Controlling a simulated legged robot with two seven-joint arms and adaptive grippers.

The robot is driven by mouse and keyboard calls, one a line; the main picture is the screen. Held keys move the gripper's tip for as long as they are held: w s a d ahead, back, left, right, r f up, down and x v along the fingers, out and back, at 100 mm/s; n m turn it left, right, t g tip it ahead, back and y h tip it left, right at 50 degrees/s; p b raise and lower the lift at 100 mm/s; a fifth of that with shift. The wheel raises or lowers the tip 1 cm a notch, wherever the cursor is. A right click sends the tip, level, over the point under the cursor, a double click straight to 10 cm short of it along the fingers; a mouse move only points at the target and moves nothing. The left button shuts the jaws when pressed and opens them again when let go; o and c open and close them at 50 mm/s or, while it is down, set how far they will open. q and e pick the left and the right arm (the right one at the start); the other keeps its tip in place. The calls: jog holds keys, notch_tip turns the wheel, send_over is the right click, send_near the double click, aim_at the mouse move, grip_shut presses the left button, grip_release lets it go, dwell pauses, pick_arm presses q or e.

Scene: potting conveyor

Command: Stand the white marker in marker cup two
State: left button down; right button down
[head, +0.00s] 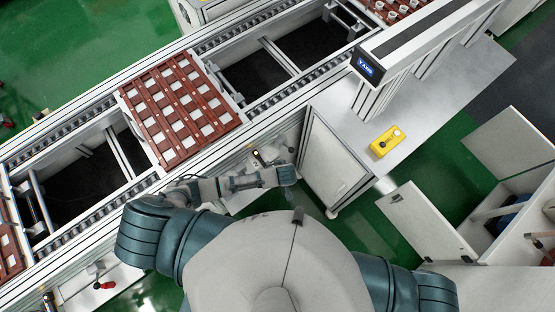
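I cannot make out a white marker or any marker cup in the head view. My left arm reaches across from the lower left, and its far visible end is beside the front side of the conveyor. No fingers of my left gripper show there. Of my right arm only the shoulder part shows at the bottom right, and my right gripper is out of view.
A conveyor (278,102) runs diagonally, carrying a brown slotted tray (181,109). A yellow box (387,142) lies on the grey worktop (428,110) at right. An open white cabinet (508,150) stands far right. Green floor (365,198) shows between.

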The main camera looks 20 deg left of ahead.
pick_arm(q)
jog(key=shift+a+f, duration=0.1)
jog(key=shift+f, duration=0.45)
jog(key=c, duration=0.8)
grip_release()
